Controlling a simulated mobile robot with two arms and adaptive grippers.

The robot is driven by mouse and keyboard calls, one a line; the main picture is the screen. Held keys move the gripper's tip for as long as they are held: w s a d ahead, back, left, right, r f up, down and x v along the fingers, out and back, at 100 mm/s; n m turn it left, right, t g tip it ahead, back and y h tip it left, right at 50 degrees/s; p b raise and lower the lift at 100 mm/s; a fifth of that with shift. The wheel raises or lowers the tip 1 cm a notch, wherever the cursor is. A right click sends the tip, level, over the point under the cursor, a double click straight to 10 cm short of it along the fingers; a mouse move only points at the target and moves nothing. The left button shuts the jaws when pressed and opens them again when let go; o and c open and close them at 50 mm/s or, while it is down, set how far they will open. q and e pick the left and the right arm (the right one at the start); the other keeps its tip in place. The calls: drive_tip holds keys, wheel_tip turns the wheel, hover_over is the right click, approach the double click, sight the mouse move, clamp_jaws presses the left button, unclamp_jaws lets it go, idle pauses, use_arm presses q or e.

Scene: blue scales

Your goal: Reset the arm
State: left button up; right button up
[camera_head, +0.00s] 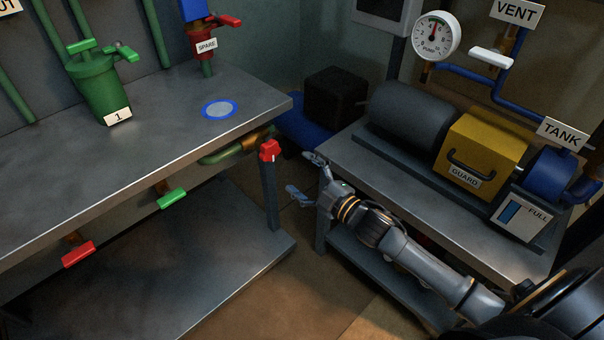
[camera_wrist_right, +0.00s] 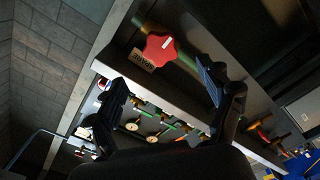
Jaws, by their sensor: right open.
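My right arm comes in from the lower right in the head view. Its gripper (camera_head: 304,175) is open and empty, with its two fingers spread apart. It hangs in the gap between the left workbench (camera_head: 180,125) and the right bench (camera_head: 350,160), touching nothing that I can see. In the right wrist view the dark fingers (camera_wrist_right: 162,76) are also apart with nothing between them. My left gripper is in neither view.
A red handle (camera_head: 269,150) at the left bench's corner is close to the gripper. The right bench carries a yellow guard box (camera_head: 482,150), a grey cylinder (camera_head: 412,115) and blue pipes. A green canister (camera_head: 102,90) stands on the left bench. The wrist view shows a red knob (camera_wrist_right: 160,47).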

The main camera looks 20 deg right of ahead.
drive_tip(key=s+f+m+g+h, duration=0.65)
drive_tip(key=s+f+m, duration=0.4)
drive_tip(key=f, duration=0.55)
drive_tip(key=s+a+f+m+g+p, duration=0.1)
drive_tip(key=s+f+g+p, duration=0.45)
drive_tip(key=s, duration=0.75)
drive_tip(key=s+a+f+m+g+p, duration=0.1)
drive_tip(key=s+a+f+g+p, duration=0.15)
drive_tip(key=s+f+p, duration=0.65)
use_arm(q)
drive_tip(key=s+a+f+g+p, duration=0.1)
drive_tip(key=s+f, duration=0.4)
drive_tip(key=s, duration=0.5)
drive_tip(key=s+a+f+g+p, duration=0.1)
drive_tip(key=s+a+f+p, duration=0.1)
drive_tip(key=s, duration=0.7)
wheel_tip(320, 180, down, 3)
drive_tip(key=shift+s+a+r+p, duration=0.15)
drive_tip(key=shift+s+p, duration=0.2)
drive_tip(key=shift+p, duration=0.45)
use_arm(e)
drive_tip(key=s+d+f, duration=0.1)
drive_tip(key=s, duration=0.7)
drive_tip(key=s+d+f+g, duration=0.1)
drive_tip(key=s+d, duration=0.1)
drive_tip(key=s, duration=0.7)
drive_tip(key=shift+f, duration=0.4)
drive_tip(key=shift+g, duration=0.25)
